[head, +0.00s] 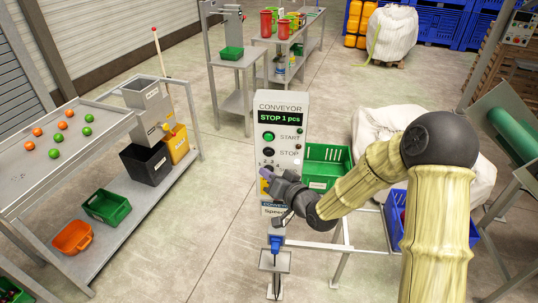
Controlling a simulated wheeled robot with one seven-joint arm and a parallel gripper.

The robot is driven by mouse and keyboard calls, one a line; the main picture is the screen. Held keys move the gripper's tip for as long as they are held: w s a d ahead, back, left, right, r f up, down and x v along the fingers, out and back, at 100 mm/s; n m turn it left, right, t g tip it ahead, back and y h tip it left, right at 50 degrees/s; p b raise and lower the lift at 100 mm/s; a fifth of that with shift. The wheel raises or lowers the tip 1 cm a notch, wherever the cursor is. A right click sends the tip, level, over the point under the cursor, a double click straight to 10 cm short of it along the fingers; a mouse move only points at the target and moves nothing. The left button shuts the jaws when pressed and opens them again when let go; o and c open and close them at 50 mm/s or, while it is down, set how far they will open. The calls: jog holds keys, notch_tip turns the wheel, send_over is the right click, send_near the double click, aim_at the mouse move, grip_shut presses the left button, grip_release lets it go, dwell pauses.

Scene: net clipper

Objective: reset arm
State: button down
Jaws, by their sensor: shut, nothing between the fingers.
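My arm reaches in from the right in the head view, bent at a dark elbow. My gripper (268,180) is shut and empty, at the front of the conveyor control box (281,110), near its lower buttons. The box is grey and upright, with a green-lettered display (280,116) reading "STOP 1 pcs". A green START button (269,136) and a dark STOP button (269,152) show below it. My gripper hides part of the lower panel. I cannot tell whether the fingertips touch it.
A green crate (327,155) stands right behind the box. A blue-handled tool (277,243) is on a stand below my gripper. A metal table (85,110) with orange and green balls is at left. White sacks (375,125) lie behind my arm. The floor at centre left is clear.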

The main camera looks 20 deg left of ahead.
dwell(0.5)
jog(key=s+d+f+g+h+b, duration=0.1)
jog(key=s+d+f+h, duration=0.3)
jog(key=d, duration=0.6)
jog(key=d+f+g+h+b, duration=0.1)
jog(key=d+h+b, duration=0.1)
jog(key=d+h, duration=0.65)
jog(key=s+d+m+g+b, duration=0.1)
jog(key=s+d+m+g, duration=0.2)
jog(key=s+d, duration=1.1)
jog(key=shift+s+g+h, duration=0.2)
jog(key=shift+g+h, duration=0.15)
jog(key=shift+g, duration=0.65)
jog(key=shift+r, duration=0.1)
